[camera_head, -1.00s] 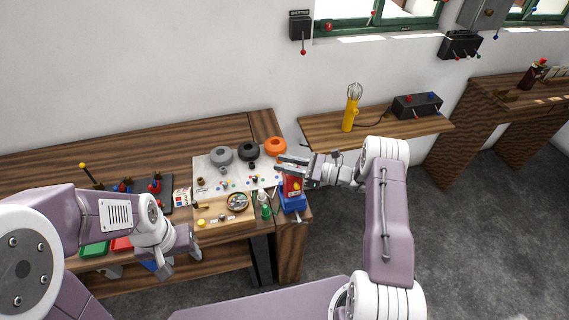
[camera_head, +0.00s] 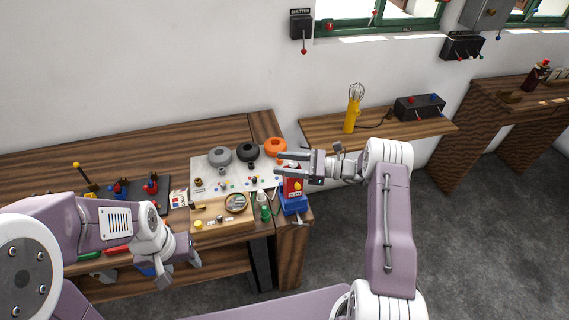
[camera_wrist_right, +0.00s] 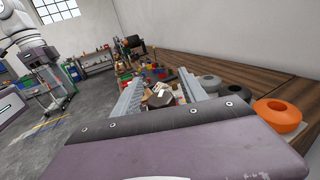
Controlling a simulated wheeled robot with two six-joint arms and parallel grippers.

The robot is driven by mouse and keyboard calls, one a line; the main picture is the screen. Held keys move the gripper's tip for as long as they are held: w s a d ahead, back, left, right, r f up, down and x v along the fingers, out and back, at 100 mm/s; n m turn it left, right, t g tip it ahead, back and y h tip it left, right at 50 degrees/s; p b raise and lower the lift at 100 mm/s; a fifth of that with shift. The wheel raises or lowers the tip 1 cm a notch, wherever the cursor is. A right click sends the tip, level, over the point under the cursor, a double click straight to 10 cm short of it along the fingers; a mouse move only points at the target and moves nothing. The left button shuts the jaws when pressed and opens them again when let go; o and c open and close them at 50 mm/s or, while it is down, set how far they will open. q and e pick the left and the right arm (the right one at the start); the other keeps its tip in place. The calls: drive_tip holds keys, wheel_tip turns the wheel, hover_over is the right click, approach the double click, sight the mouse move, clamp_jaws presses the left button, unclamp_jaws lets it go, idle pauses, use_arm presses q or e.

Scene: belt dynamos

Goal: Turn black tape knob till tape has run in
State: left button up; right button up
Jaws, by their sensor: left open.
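A black round ring-shaped piece (camera_head: 247,152) sits on the pale sheet on the bench, between a grey one (camera_head: 220,156) and an orange one (camera_head: 275,148); I cannot tell whether it is the tape knob. A red device on a blue base (camera_head: 292,191) stands at the bench's right end. My left gripper (camera_head: 178,268) is open and empty at the bench's front edge. No tape is clearly visible.
A wooden board with a round dial (camera_head: 236,202) and a green bottle (camera_head: 265,212) lie left of the red device. A wall shelf (camera_head: 375,126) holds a yellow lamp (camera_head: 352,110) and a black switch box (camera_head: 418,107). The bench's back left is clear.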

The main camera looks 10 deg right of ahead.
drive_tip(key=shift+d+f, duration=0.1)
drive_tip(key=shift+d, duration=0.15)
drive_tip(key=b+v, duration=0.3)
drive_tip(key=v, duration=0.5)
drive_tip(key=shift+s+d, duration=0.2)
drive_tip(key=shift+d, duration=0.1)
